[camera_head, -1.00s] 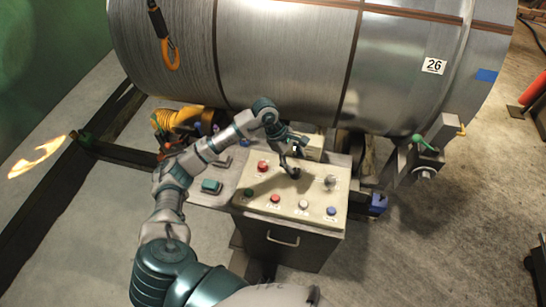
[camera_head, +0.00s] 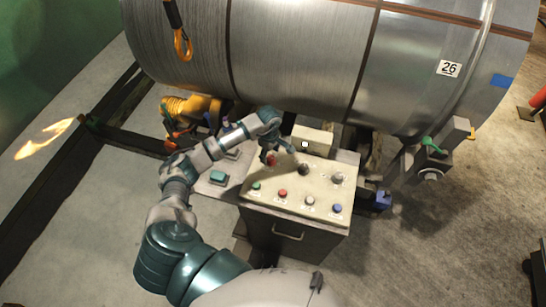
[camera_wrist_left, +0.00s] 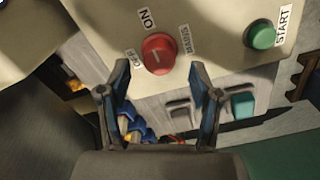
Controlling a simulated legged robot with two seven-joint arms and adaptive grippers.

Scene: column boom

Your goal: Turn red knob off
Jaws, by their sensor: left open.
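The control panel (camera_head: 310,187) tops a grey cabinet. My right gripper does not show.
A green START button (camera_wrist_left: 261,35) is on the same panel. Other buttons, including a red one (camera_head: 282,193) and a blue one (camera_head: 337,208), line its front edge. A large metal coil (camera_head: 300,60) stands behind. An orange hook (camera_head: 183,45) hangs at upper left.

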